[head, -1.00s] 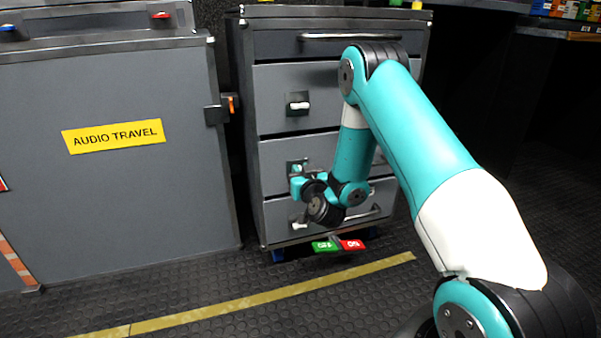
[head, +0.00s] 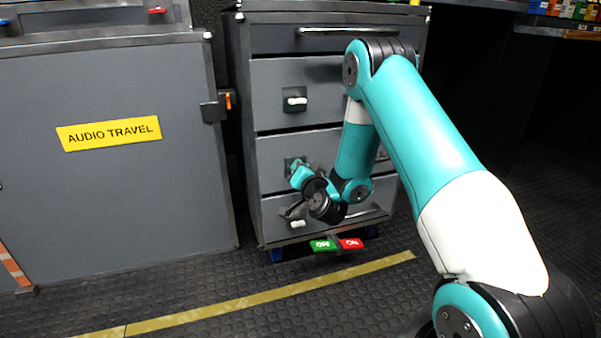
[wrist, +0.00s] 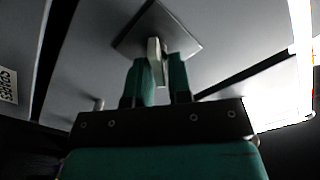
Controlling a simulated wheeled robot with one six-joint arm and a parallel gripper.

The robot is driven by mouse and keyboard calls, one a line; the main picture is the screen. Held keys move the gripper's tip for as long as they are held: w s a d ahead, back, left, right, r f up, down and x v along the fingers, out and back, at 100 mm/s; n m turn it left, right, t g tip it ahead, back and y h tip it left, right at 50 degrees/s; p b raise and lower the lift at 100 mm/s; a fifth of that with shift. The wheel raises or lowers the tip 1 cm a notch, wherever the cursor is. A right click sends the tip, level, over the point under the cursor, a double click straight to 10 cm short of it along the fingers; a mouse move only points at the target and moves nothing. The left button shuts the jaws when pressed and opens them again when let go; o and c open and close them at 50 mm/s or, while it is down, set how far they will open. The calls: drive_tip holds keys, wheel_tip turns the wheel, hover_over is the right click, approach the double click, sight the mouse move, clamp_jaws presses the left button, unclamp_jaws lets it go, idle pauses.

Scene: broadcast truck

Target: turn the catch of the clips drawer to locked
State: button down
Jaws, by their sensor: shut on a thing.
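A grey drawer cabinet (head: 320,75) stands in the middle of the head view. My gripper (head: 296,168) is at the catch plate (head: 288,162) of the third drawer down and mostly covers that catch. In the wrist view, my gripper (wrist: 162,72) has its teal fingers closed about a pale catch lever (wrist: 153,47). The lever stands on a dark square plate (wrist: 180,30) on the drawer front. It looks slightly tilted in that view. I cannot read which drawer is the clips drawer.
Other white catches show on the drawer above (head: 296,101) and the drawer below (head: 297,224). A green and red tag (head: 336,244) sticks out low by the floor. A grey cabinet labelled AUDIO TRAVEL (head: 110,190) stands close on the left. The floor in front is clear.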

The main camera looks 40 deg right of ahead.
drive_tip(key=m, duration=0.2)
drive_tip(key=m+b, duration=0.1)
drive_tip(key=m, duration=0.2)
drive_tip(key=shift+s+d+f+m+b, duration=0.1)
drive_tip(key=shift+d+f+m+b, duration=0.15)
drive_tip(key=shift+m+b, duration=0.05)
drive_tip(key=m, duration=0.2)
drive_tip(key=m+b, duration=0.1)
drive_tip(key=m, duration=0.2)
drive_tip(key=shift+d+f, duration=0.1)
drive_tip(key=shift+f, duration=0.1)
drive_tip(key=c, duration=1.2)
unclamp_jaws()
drive_tip(key=shift+c, duration=0.2)
